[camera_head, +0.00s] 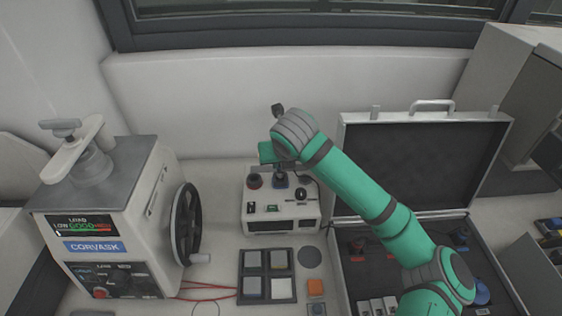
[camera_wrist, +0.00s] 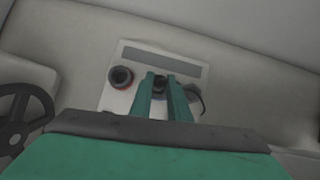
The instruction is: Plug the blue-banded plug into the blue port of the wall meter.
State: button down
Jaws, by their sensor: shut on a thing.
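The meter (camera_head: 258,219) is a pale box on the bench, with a red-ringed round port (camera_head: 255,181) on its top at the left. The meter (camera_wrist: 118,99) and the red-ringed port (camera_wrist: 121,77) also show in the wrist view. My gripper (camera_wrist: 163,88) is over the middle of the meter's top, its green fingers shut on a dark plug (camera_wrist: 159,84). In the head view a small blue patch (camera_head: 281,181) shows just below my gripper. The blue port is mostly hidden there, and I cannot tell whether the plug is seated in it.
The press (camera_head: 105,190) with its black handwheel (camera_head: 187,224) stands to the left. An open dark case (camera_head: 420,160) lies to the right under my arm. A dark four-part tray (camera_head: 267,275) and an orange block (camera_head: 316,287) are in front of the meter.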

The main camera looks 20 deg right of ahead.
jog(key=shift+f, duration=1.35)
dwell(0.3)
jog(key=c, duration=1)
grip_release()
jog(key=shift+r, duration=3.75)
